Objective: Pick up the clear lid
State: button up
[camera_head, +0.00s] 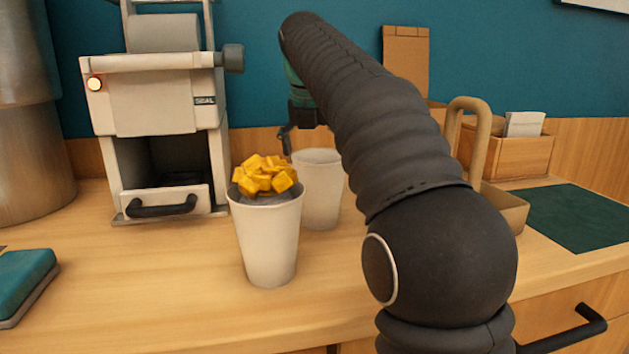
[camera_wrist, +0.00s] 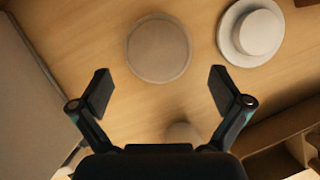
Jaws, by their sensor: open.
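The clear lid (camera_wrist: 158,48), a round see-through disc, lies flat on the wooden counter in the wrist view. It is ahead of my gripper (camera_wrist: 160,90), roughly centred between the two fingertips and beyond them. My fingers are spread wide with nothing between them, and no contact with the lid shows. In the head view my gripper (camera_head: 290,137) is partly hidden by my dark arm, above and behind the cups. I cannot make out the lid in the head view.
A white cup (camera_head: 268,240) piled with yellow cubes (camera_head: 264,174) stands in front of another white cup (camera_head: 319,195). A sealing machine (camera_head: 160,110) stands left. A pale round object (camera_wrist: 255,32) lies right of the lid. A wooden holder (camera_wrist: 270,160) is at lower right.

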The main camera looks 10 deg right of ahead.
jog(key=shift+a+b+x, duration=0.2)
jog(key=shift+b+x, duration=0.6)
jog(key=shift+x, duration=1.8)
jog(key=c, duration=0.6)
